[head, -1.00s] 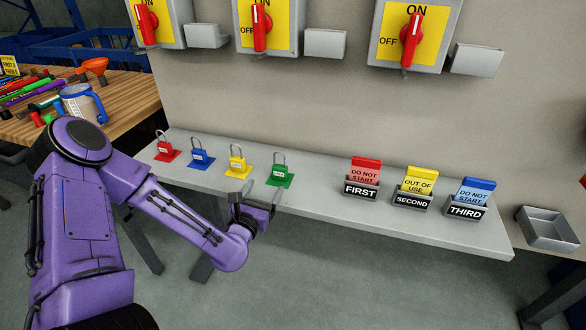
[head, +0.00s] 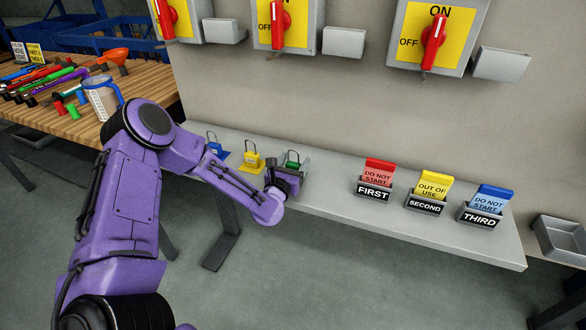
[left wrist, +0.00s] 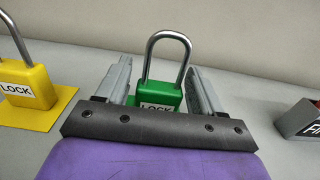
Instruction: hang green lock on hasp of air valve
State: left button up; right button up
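The green lock (left wrist: 160,93) stands upright on the shelf, its steel shackle up, between the two fingers of my left gripper (left wrist: 160,88) in the left wrist view. The fingers are apart, with a gap on each side of the lock. In the head view the green lock (head: 292,160) is partly hidden behind my left gripper (head: 290,170). No hasp is recognisable, and I cannot tell which switch box is the air valve. My right gripper is out of view.
The yellow lock (head: 252,161) and blue lock (head: 215,148) stand to the left on the shelf (head: 330,190). Tag holders labelled FIRST (head: 373,190), SECOND (head: 425,204) and THIRD (head: 480,217) stand to the right. Switch boxes with red handles (head: 433,42) are on the wall above.

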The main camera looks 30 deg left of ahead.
aim_at(294, 162)
pick_arm(q)
jog(key=c, duration=0.7)
jog(key=shift+c, duration=0.2)
jog(key=shift+r, duration=0.25)
notch_tip(294, 162, up, 2)
jog(key=shift+w+r+b, duration=0.1)
jog(key=shift+r+b, duration=0.15)
jog(key=shift+b, duration=0.1)
jog(key=s+d+r+b, duration=0.2)
jog(key=s+d+r, duration=0.2)
jog(key=d+r, duration=0.6)
jog(key=d, duration=0.3)
jog(key=shift+s+d+b, duration=0.2)
jog(key=shift+b, duration=0.2)
